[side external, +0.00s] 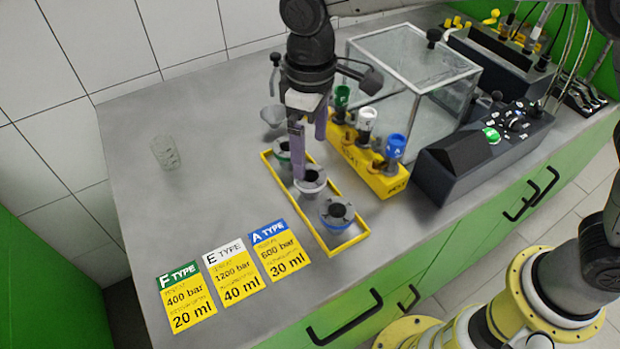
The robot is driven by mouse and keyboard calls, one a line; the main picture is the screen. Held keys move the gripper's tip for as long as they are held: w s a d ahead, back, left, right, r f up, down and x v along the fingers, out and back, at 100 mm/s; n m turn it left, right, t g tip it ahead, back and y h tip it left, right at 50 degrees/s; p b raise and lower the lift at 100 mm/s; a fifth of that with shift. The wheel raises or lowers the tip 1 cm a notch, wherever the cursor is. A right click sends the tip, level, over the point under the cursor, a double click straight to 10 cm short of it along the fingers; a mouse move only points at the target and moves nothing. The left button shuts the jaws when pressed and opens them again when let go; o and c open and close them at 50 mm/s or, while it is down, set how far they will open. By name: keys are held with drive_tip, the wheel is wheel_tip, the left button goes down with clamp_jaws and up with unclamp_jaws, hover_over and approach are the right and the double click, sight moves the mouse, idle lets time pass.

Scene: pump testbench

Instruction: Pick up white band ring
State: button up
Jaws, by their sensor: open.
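The white band ring (311,183) is a grey ring with a pale band and a dark hole. It sits in the middle of the yellow-framed tray (346,243). A green band ring (282,153) is behind it and a blue band ring (337,215) is in front of it, in the same tray. My gripper (308,160) points down over the tray with its purple fingers apart. One finger reaches down beside the white band ring and hides part of its back edge. I cannot tell whether they touch. Nothing shows between the fingers.
A yellow rack (373,172) with green, white and blue topped parts stands close right of my gripper. The left counter is mostly clear.

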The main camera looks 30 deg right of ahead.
drive_tip(key=n, duration=0.1)
wheel_tip(320, 180, up, 5)
drive_tip(key=n, duration=0.7)
hover_over(310, 177)
drive_tip(key=shift+s+a+f, duration=0.1)
drive_tip(key=shift+s+f, duration=0.1)
drive_tip(key=shift+f, duration=2.05)
drive_tip(key=shift+s+a+f, duration=0.1)
drive_tip(key=shift+s+f, duration=0.05)
drive_tip(key=shift+f, duration=2.05)
drive_tip(key=shift+s+a+f, duration=0.1)
drive_tip(key=shift+s+f, duration=0.1)
drive_tip(key=shift+f, duration=2.05)
drive_tip(key=shift+r, duration=0.1)
clamp_jaws()
drive_tip(key=shift+m, duration=0.3)
